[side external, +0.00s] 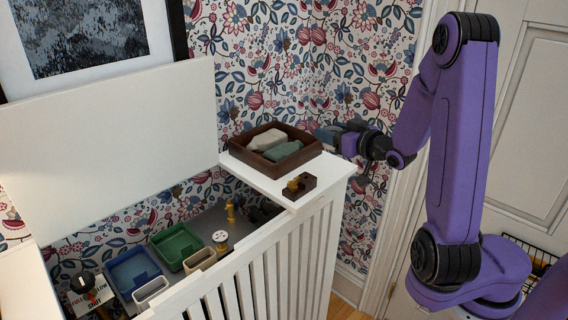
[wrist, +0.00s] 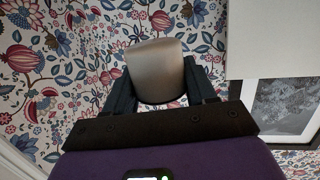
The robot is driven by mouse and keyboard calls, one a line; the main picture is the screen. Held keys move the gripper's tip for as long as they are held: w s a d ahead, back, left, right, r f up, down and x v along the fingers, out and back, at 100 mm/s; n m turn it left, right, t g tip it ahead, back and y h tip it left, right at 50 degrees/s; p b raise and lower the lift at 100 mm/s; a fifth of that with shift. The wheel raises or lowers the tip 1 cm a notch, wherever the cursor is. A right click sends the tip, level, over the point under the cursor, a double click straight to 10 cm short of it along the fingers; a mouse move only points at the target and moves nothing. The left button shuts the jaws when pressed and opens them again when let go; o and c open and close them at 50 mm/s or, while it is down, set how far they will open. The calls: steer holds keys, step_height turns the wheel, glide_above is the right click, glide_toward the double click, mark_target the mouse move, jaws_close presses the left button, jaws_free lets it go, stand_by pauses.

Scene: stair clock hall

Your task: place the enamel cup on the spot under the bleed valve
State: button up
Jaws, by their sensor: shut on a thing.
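My gripper (side external: 338,135) is beside the right edge of the wooden tray, above the white shelf top. In the wrist view my gripper (wrist: 162,100) is shut on a smooth grey-brown thing (wrist: 157,68) with a rounded top. I cannot tell for sure that it is the enamel cup. In the side view, the gripper's end looks blue-grey and the held thing is not clear. A small brass fitting (side external: 230,210), perhaps the bleed valve, stands inside the open white cabinet. The spot under it is not clearly seen.
A dark wooden tray (side external: 313,149) with folded cloths stands on the shelf, near a wooden block with a brass piece (side external: 298,186). The cabinet holds a blue bin (side external: 126,289), a green bin (side external: 180,232), small pale bins and a white round thing (side external: 220,243). White slats form its front.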

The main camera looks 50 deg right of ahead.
steer(key=s+d+m+h, duration=0.1)
steer(key=s+d+h, duration=0.15)
steer(key=s, duration=0.35)
glide_above(325, 168)
steer(key=shift+g+y, duration=0.3)
steer(key=shift+y, duration=0.05)
step_height(325, 168, down, 10)
steer(key=shift+s+r, duration=0.1)
steer(key=shift+f, duration=1.6)
steer(key=shift+f, duration=0.1)
steer(key=o, duration=1)
steer(key=shift+o, duration=0.2)
